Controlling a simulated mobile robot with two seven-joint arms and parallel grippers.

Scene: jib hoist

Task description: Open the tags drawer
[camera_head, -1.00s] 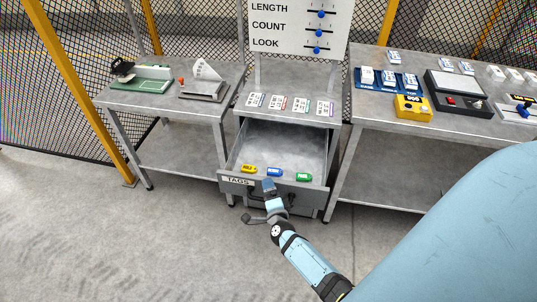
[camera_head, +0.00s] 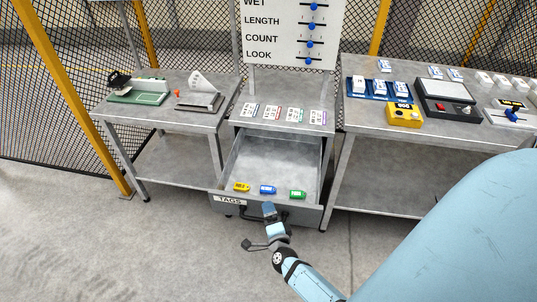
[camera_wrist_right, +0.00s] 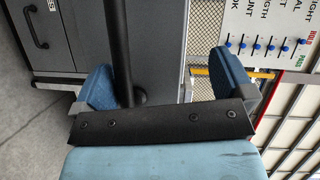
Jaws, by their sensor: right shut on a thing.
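The tags drawer (camera_head: 229,201) is pulled out of the middle cabinet, its inside showing. A yellow tag (camera_head: 241,187), a blue tag (camera_head: 268,189) and a green tag (camera_head: 297,194) lie in it near the front. My right gripper (camera_head: 269,208) is at the drawer's front, at its dark handle. My left gripper is not in view.
Several printed cards (camera_head: 283,114) lie on the cabinet top above the drawer. A table with a green device (camera_head: 138,97) stands at left. A table with a yellow box (camera_head: 404,114) and a scale stands at right. The floor in front is clear.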

